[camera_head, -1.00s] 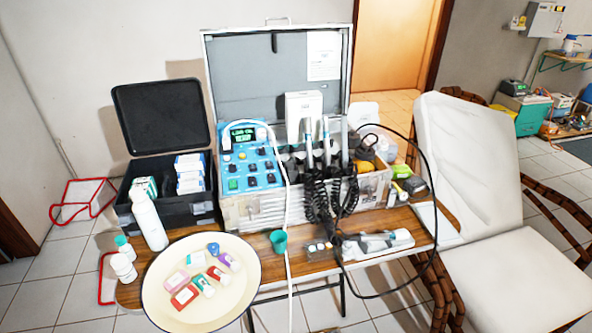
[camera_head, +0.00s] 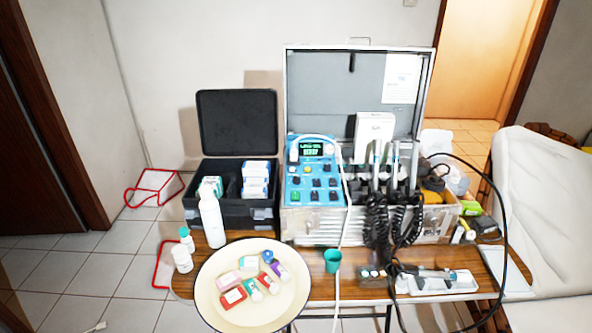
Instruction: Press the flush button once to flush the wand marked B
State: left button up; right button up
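The blue control panel (camera_head: 316,172) with a lit green display (camera_head: 311,149) and several dark knobs and buttons sits at the left of the open metal dental case (camera_head: 330,222). Which button is the flush button is too small to tell. The wands (camera_head: 377,158) stand upright in holders right of the panel, with black coiled cords (camera_head: 376,222) hanging in front. Their letter marks cannot be read. Neither of my grippers is in view.
A cream round tray (camera_head: 213,302) with small boxes is at the table's front left. A white bottle (camera_head: 212,219), a teal cup (camera_head: 332,261) and a white instrument tray (camera_head: 437,284) stand on the wooden table (camera_head: 312,283). A black case (camera_head: 240,205) is left of the panel. A white chair (camera_head: 545,190) is at right.

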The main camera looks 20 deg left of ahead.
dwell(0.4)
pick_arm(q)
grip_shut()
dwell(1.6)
